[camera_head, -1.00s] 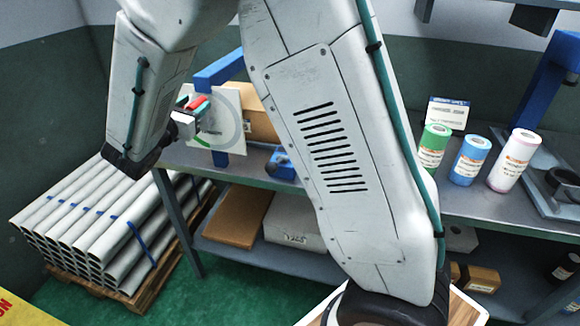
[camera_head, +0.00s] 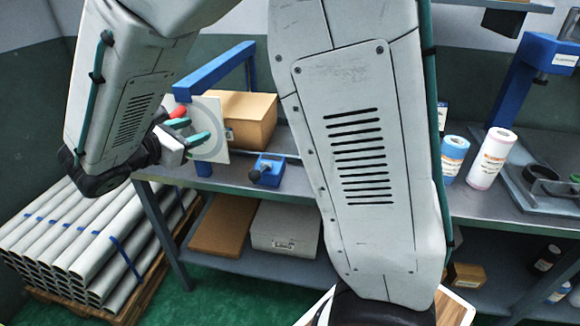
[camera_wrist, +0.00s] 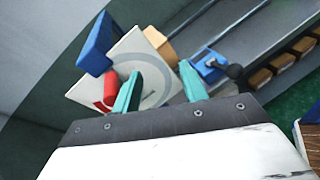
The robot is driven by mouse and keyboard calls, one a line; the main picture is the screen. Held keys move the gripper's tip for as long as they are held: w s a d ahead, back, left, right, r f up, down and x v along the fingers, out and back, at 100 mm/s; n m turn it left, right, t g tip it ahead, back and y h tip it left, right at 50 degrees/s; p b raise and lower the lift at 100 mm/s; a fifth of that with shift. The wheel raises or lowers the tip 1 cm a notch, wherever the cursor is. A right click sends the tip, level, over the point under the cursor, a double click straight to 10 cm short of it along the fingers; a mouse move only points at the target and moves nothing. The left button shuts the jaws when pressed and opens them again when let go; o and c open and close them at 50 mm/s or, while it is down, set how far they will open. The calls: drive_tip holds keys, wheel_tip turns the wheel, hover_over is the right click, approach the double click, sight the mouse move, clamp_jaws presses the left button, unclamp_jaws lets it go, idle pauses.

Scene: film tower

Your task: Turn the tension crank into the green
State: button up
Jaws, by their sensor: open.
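The tension crank's red handle (camera_head: 178,112) sticks out in front of a white dial plate (camera_head: 215,115) with a grey ring, at the left end of the bench. The wrist view shows the red handle (camera_wrist: 110,88) just left of my left finger, with a red mark on the plate below it. My gripper (camera_head: 196,131) has its teal fingers apart and empty, in front of the plate. In the wrist view my gripper (camera_wrist: 160,88) points at the plate's right side. No green part of the dial shows clearly; my fingers cover part of the plate.
A blue frame (camera_head: 225,68) holds the plate. A cardboard box (camera_head: 250,115) stands behind it. A blue device with a black knob (camera_head: 268,170) sits to the right on the bench (camera_head: 235,182). Stacked pipes (camera_head: 75,245) fill the floor at left. Rolls (camera_head: 490,160) stand farther right.

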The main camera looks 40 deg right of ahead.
drive_tip(key=s+d+r+m+g+y, duration=0.1)
drive_tip(key=s+d+m+g+y, duration=0.3)
drive_tip(key=s+d+m, duration=0.55)
drive_tip(key=s+a+m+g+y, duration=0.2)
drive_tip(key=s+m+y, duration=0.3)
drive_tip(key=s, duration=1)
drive_tip(key=shift+a+f+m+y, duration=0.25)
drive_tip(key=shift+a+m+y, duration=0.15)
drive_tip(key=shift+y, duration=0.6)
